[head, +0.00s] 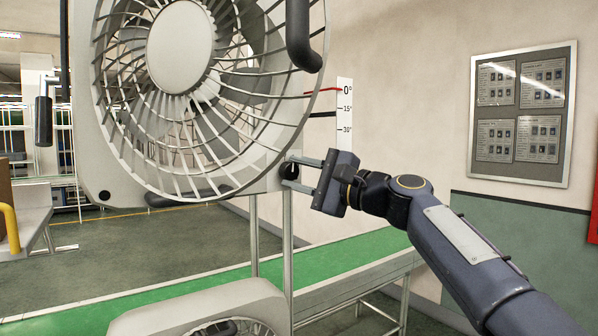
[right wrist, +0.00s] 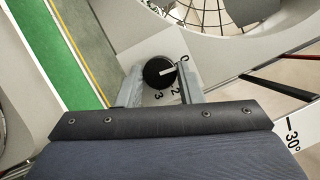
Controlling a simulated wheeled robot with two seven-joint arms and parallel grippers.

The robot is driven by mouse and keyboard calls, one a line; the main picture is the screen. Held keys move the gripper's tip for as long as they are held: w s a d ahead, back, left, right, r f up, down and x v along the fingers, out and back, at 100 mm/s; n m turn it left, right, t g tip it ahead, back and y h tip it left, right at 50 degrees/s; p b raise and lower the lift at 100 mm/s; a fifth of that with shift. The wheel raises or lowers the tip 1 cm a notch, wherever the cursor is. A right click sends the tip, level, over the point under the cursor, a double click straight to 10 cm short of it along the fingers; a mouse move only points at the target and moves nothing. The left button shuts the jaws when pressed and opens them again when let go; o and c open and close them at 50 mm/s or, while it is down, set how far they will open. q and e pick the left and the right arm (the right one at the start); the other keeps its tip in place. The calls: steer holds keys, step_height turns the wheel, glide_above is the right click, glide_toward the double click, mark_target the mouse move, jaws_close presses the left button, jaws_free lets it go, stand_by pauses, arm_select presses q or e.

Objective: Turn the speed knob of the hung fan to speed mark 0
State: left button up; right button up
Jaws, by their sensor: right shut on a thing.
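The hung fan (head: 180,45) is large and grey-white with a round wire guard, at the upper left of the head view. Its black speed knob (head: 288,170) is at the fan's lower right corner. In the right wrist view the knob (right wrist: 156,72) has a white pointer line aimed right, between the printed 0 and 2. The mark there is hidden by a finger; a 3 shows below the knob. My right gripper (head: 293,172) is shut on the knob, one finger on each side, as the right wrist view also shows (right wrist: 160,74). My left gripper is not in view.
An angle scale (head: 345,115) marked 0°, 15° and 30° stands right of the fan, with a red and a black pointer by it. A green conveyor belt (head: 340,255) runs below. A second grey fan housing (head: 200,305) is at the bottom. A notice board (head: 522,112) hangs on the wall.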

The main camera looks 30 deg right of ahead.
steer(key=shift+n, duration=0.7)
steer(key=shift+g, duration=0.3)
steer(key=o, duration=1)
steer(key=shift+c, duration=0.2)
steer(key=b+v, duration=0.2)
steer(key=v, duration=0.5)
steer(key=shift+s, duration=0.4)
